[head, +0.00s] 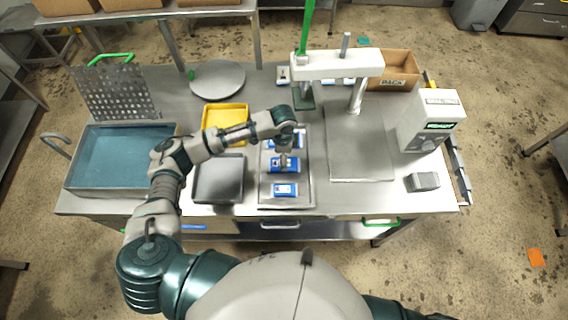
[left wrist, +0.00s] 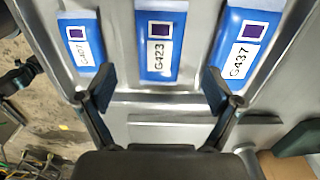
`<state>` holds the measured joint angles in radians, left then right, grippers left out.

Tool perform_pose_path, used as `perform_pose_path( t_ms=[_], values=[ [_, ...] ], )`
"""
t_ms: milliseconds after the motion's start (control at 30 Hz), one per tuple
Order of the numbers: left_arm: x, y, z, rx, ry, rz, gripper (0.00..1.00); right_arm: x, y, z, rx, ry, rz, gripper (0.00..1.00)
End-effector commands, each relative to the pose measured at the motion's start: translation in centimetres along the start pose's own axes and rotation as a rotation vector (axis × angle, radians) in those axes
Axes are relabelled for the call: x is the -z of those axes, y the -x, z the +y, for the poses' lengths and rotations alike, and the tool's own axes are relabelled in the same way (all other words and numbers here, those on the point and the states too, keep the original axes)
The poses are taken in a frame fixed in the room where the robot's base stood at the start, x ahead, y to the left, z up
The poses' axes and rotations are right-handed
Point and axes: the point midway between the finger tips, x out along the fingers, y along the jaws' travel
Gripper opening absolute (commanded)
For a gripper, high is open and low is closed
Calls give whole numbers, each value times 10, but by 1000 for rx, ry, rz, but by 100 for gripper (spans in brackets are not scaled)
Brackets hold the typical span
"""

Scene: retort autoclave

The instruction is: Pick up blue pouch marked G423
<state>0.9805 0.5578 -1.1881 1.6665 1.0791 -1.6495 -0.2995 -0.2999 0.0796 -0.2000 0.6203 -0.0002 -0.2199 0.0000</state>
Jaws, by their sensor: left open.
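The blue pouch marked G423 (left wrist: 158,45) lies flat in the middle of a row of three in the left wrist view, with a white label and a dark square. The head view shows the middle pouch (head: 278,167) partly under my left gripper (head: 284,158). My left gripper is open and empty, its two fingers (left wrist: 158,82) spread on either side of the pouch's lower end in the wrist view. I cannot tell the exact height gap. My right gripper is not in view.
Pouch G437 (left wrist: 238,45) and another blue pouch (left wrist: 82,42) flank it on the metal tray (head: 264,198). A grey tray (head: 219,180), yellow tray (head: 224,108) and water basin (head: 118,160) stand left. A white press (head: 338,64) and control box (head: 432,118) stand right.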

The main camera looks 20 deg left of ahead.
Motion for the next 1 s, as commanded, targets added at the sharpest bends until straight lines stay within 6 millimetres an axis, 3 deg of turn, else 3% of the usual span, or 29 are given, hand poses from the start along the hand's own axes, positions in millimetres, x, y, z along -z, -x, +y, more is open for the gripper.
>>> perform_pose_path(
  t_ms=[333,633,667,900,1000],
  values=[
    [2,-47,-1,-2,1,-3,92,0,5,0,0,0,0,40],
    [2,-53,0,-1,-1,-1,92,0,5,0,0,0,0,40],
    [2,-53,0,-1,-1,-1,87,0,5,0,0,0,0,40],
    [2,-53,-1,-1,-1,-1,27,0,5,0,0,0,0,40],
    [2,-53,-1,-1,-1,-1,25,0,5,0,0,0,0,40]
  ],
)
